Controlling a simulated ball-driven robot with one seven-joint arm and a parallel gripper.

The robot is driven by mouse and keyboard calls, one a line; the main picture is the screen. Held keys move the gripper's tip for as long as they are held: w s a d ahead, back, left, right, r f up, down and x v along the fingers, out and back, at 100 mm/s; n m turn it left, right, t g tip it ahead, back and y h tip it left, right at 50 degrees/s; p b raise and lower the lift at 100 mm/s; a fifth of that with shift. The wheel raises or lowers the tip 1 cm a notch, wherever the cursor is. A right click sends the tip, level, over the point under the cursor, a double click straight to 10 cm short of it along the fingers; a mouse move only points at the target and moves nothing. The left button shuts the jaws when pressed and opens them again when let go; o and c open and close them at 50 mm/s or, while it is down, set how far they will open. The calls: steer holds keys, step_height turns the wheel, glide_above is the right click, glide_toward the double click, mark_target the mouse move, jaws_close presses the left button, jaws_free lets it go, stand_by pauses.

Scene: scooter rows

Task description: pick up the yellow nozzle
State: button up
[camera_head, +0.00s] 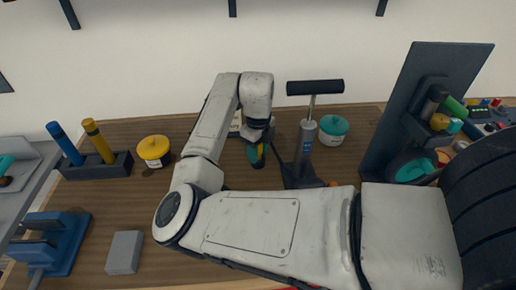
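My arm reaches across the bench, and my gripper (257,146) points down at the middle of it, left of the pump. Its fingers are too small and dark to tell whether they are open or shut. A small yellow piece (261,152) shows right at the fingertips, beside a dark green part; it may be the yellow nozzle, but its shape is not clear. I cannot tell whether it is held or only behind the fingers.
A pump (305,142) with a black handle stands close right of my gripper. A teal-lidded tub (333,130) is behind it. Left are a yellow-lidded tub (154,151), a dark holder (97,167) with blue and yellow handles, a grey block (124,252) and a blue vise (55,243).

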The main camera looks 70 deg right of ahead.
jaws_close()
